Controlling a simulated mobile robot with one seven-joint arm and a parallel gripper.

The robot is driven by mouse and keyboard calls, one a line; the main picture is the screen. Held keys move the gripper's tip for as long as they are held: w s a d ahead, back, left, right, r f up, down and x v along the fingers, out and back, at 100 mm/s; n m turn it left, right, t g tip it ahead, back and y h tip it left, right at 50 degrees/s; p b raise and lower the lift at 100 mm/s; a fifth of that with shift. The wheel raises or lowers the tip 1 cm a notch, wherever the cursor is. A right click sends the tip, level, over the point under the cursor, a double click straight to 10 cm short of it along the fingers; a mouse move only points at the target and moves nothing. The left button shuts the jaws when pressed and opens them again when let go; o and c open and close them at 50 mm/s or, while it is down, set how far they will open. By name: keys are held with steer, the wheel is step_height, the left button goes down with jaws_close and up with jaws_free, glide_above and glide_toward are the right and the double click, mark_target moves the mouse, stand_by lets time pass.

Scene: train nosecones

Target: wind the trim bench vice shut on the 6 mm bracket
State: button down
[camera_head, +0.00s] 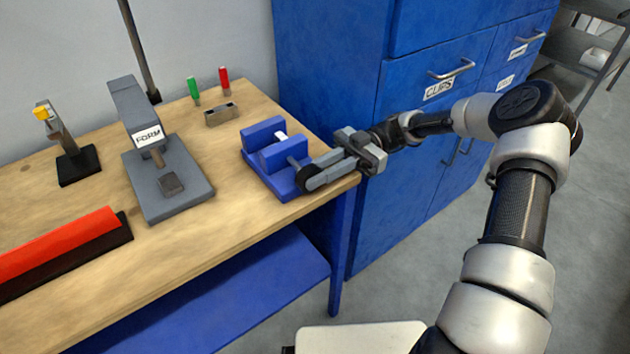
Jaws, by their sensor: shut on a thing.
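The blue bench vice (262,133) stands at the right end of the wooden bench. A small pale piece (281,136), likely the bracket, shows at the gap between its two jaws. It is too small to tell if both jaws touch it. A grey screw rod (292,161) runs from the front jaw towards a dark round knob (303,179). My gripper (309,180) reaches in from the right and is shut on the dark knob. Its fingers hide part of the knob and the vice's front right side.
A grey press marked FORM (130,100) stands left of the vice. A blue cabinet (330,60) stands close on the right. Bare bench (215,225) lies in front.

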steer(key=shift+g+y+b, duration=0.3)
steer(key=shift+y+b, duration=0.15)
steer(key=shift+y, duration=0.05)
steer(key=c, duration=1.6)
jaws_free()
steer(key=shift+a, duration=0.1)
steer(key=shift+c, duration=0.2)
steer(key=shift+v, duration=3.8)
